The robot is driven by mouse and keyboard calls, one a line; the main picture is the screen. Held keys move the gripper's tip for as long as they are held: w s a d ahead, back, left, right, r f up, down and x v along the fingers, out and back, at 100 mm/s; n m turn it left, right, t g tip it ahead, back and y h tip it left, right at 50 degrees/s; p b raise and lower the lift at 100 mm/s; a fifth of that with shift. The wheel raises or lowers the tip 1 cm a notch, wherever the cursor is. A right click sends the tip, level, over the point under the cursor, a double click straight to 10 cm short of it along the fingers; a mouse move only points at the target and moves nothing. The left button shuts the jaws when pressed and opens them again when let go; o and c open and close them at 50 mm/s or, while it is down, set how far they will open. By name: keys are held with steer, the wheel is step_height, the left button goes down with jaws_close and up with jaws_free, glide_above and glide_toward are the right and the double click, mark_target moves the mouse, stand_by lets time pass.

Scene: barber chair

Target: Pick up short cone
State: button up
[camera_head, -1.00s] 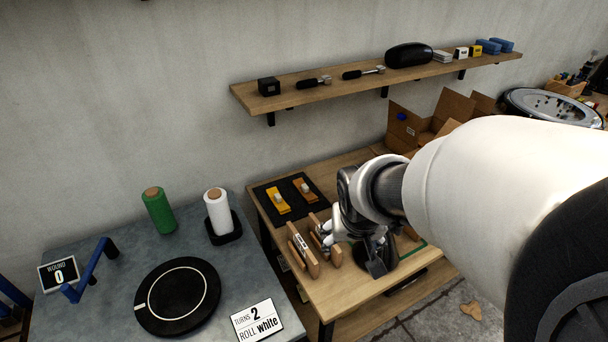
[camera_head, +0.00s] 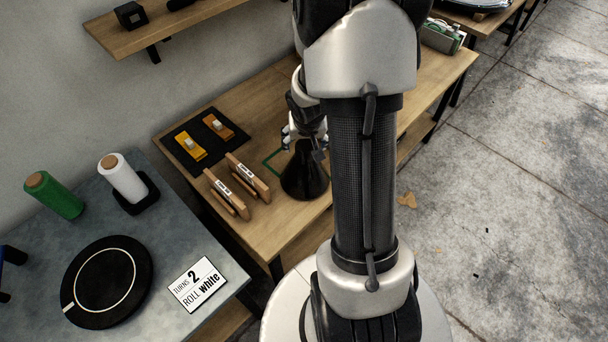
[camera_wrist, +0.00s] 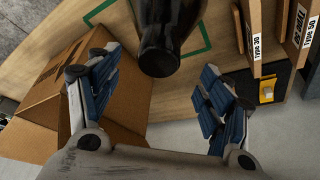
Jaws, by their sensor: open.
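In the head view my gripper (camera_head: 304,132) is just behind the cone's top, partly hidden by my arm. It is the only cone I can see.
Two labelled wooden holders (camera_head: 239,185) stand left of the cone. A black mat (camera_head: 200,140) with orange and brown pieces lies behind them. An open cardboard box (camera_wrist: 95,85) is close by my left fingers in the wrist view. Bare tabletop (camera_wrist: 200,112) lies between.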

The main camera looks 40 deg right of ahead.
mark_target(305, 146)
steer(key=shift+b+x, duration=0.3)
steer(key=shift+x, duration=0.75)
steer(key=b+x, duration=0.2)
steer(key=x, duration=0.3)
steer(key=shift+d+b, duration=0.1)
steer(key=shift+b, duration=0.2)
steer(key=shift+r, duration=0.1)
steer(key=shift+c, duration=0.4)
jaws_close()
